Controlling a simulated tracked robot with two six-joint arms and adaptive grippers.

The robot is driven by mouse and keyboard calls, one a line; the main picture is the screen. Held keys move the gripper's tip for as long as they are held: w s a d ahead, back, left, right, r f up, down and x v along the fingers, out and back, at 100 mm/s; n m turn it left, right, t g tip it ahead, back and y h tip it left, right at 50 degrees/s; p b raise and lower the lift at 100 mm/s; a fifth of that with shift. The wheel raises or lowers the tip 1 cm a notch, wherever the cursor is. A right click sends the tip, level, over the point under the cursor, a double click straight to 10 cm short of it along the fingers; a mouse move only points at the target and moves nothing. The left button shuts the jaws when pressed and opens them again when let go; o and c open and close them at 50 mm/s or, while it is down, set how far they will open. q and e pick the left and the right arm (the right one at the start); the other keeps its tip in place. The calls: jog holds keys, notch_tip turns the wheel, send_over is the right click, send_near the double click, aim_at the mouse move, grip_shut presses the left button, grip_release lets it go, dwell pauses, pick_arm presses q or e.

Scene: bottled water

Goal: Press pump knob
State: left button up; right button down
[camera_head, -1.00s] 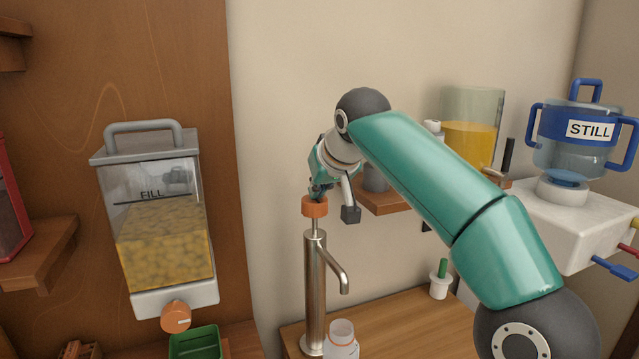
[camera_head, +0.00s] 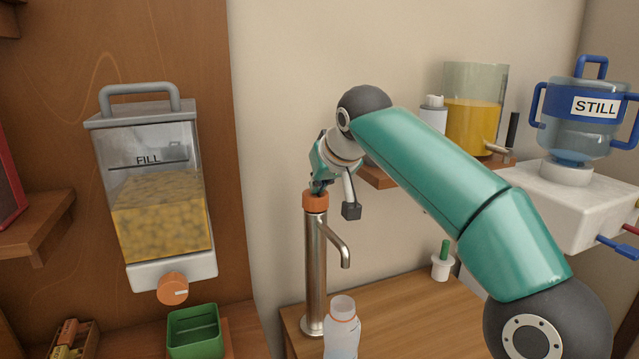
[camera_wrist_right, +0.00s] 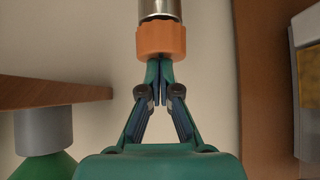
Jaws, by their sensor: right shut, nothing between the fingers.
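The steel pump (camera_head: 315,270) stands upright on the wooden counter, its curved spout pointing right. Its orange knob (camera_head: 315,201) sits right down on the top of the column, with no stem showing. My right gripper (camera_head: 319,185) is shut with nothing between its fingers, its tips at the top of the knob. In the right wrist view the shut fingertips (camera_wrist_right: 160,62) meet the edge of the orange knob (camera_wrist_right: 161,40). My left gripper is not in view.
A FILL dispenser (camera_head: 160,190) with an orange dial hangs at left, a green bin (camera_head: 195,332) below it. A shelf at right holds a tank of orange liquid (camera_head: 472,125). A blue STILL jug (camera_head: 575,130) sits on a white dispenser.

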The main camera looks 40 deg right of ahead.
aim_at(319, 196)
jog(key=shift+a+f, duration=0.1)
jog(key=shift+f, duration=0.3)
jog(key=shift+r+p, duration=0.6)
jog(key=shift+p, duration=0.1)
notch_tip(319, 196, up, 4)
jog(key=p, duration=0.4)
jog(key=shift+r, duration=0.15)
jog(key=v, duration=0.9)
jog(key=shift+s, duration=0.3)
